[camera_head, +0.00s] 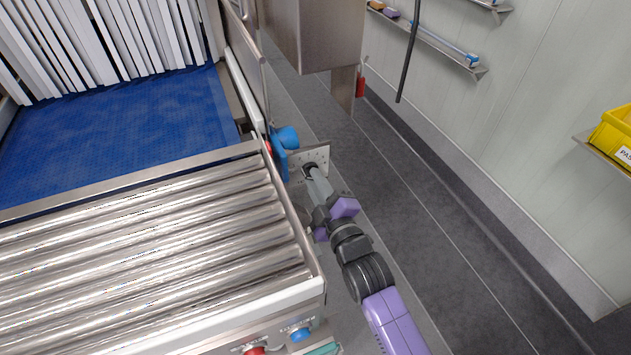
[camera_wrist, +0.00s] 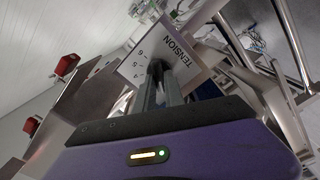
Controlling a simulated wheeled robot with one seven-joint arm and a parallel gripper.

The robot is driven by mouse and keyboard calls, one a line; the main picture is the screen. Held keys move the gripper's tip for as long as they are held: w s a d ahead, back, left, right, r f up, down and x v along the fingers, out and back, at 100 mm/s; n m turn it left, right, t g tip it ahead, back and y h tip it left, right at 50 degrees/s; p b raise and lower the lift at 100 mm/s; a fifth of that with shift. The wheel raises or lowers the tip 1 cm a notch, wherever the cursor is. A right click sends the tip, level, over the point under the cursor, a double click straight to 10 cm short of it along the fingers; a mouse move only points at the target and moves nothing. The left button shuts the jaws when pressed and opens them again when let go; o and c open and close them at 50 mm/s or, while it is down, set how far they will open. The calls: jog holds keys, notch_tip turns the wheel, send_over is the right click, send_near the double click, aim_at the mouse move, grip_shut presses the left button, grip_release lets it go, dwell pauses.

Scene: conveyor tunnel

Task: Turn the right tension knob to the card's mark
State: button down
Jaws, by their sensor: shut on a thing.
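The tension plate (camera_head: 322,157) is a small metal plate on the right side of the conveyor, beyond the roller section. In the wrist view the plate (camera_wrist: 188,48) reads "TENSION" and has small numbers around a dial. A dark knob (camera_wrist: 157,68) stands at its middle, mostly hidden by my fingers. My gripper (camera_head: 312,174) reaches the plate and is shut on the knob; its fingers also show in the wrist view (camera_wrist: 161,86). I cannot make out the knob's pointer or the card with the mark.
A blue motor-like part (camera_head: 286,140) sits just left of the plate. Shiny rollers (camera_head: 150,250) and a blue belt (camera_head: 130,115) lie to the left. Red (camera_head: 254,351) and blue (camera_head: 299,334) buttons are at the front. The grey floor (camera_head: 440,210) at right is clear.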

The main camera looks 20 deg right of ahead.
jog(key=shift+d+m, duration=0.15)
jog(key=shift+m, duration=4.15)
jog(key=shift+d+m, duration=0.15)
jog(key=shift+m, duration=4.15)
jog(key=c, duration=1.4)
grip_release()
jog(key=shift+c, duration=0.2)
jog(key=shift+r, duration=0.1)
